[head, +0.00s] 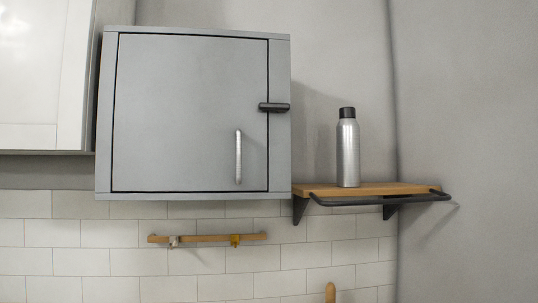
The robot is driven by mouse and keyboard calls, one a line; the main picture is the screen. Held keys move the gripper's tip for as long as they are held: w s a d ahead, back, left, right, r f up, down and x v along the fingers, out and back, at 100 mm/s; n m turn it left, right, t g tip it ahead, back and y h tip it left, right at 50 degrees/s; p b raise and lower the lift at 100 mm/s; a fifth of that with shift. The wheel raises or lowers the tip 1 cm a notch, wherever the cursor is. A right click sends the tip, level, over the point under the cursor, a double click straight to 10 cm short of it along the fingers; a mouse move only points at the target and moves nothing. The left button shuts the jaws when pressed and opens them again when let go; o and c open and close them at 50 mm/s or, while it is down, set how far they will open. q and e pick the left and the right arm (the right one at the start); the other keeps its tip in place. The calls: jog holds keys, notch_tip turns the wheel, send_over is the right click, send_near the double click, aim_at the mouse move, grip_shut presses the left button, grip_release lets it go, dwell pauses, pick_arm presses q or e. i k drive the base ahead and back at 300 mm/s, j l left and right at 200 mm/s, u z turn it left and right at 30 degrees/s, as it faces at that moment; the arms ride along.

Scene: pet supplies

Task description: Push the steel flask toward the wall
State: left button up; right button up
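The steel flask (348,155) is a tall silver bottle with a black cap. It stands upright on a wooden wall shelf (385,189), left of the shelf's middle. The wall (320,95) is behind it. Neither of my grippers is in the head view, so nothing of mine touches the flask here.
A grey cabinet (185,110) with a vertical handle (238,157) and a dark latch (274,107) hangs left of the shelf. A black rail (405,199) runs along the shelf's front. A wooden hook rack (207,238) is below the cabinet. A side wall (470,110) bounds the right.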

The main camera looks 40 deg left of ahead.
aim_at(348, 161)
jog(key=l+u, duration=0.1)
jog(key=u, duration=0.8)
jog(key=k+j, duration=0.05)
